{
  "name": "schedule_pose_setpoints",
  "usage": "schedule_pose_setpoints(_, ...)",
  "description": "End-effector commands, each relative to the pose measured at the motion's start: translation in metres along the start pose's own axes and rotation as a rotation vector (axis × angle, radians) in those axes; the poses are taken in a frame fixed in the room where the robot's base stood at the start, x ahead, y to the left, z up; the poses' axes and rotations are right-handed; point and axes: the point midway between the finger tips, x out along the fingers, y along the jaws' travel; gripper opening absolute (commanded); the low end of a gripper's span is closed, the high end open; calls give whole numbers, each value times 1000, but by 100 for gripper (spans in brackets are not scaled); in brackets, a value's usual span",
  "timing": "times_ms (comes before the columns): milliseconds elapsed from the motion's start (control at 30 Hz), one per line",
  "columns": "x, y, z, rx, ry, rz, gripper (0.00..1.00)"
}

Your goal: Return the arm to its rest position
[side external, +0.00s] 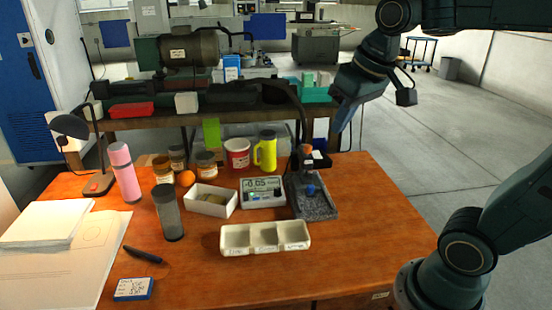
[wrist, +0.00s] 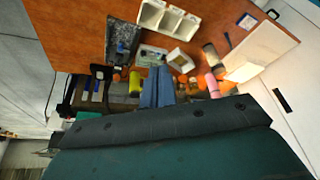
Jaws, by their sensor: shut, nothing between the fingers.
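My gripper (side external: 341,118) is raised in the air at the upper right of the side view, above and behind the far right corner of the orange table (side external: 360,250). Its blue-grey fingers point down and are shut with nothing between them. In the wrist view the closed fingers (wrist: 157,88) show at the middle, apart from everything on the table.
The table holds a three-compartment tray (side external: 265,251), a white box (side external: 211,213), a gauge display (side external: 262,205), a dark stone plate (side external: 325,207), a pink bottle (side external: 124,172), a grey cylinder (side external: 168,212) and a yellow mug (side external: 267,150). A cluttered bench stands behind.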

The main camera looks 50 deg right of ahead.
Motion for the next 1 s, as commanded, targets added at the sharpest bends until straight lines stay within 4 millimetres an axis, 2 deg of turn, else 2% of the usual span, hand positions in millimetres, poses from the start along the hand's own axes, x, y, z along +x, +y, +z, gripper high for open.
schedule_pose_setpoints(33, -2, -4, 13, -21, 14, -7, 0)
schedule_pose_setpoints(200, -2, -12, 51, -85, 56, -28, 0)
schedule_pose_setpoints(400, 4, -16, 86, -143, 95, -48, 0)
schedule_pose_setpoints(600, 8, -18, 101, -169, 112, -57, 0)
schedule_pose_setpoints(1000, 8, -18, 102, -170, 112, -58, 0)
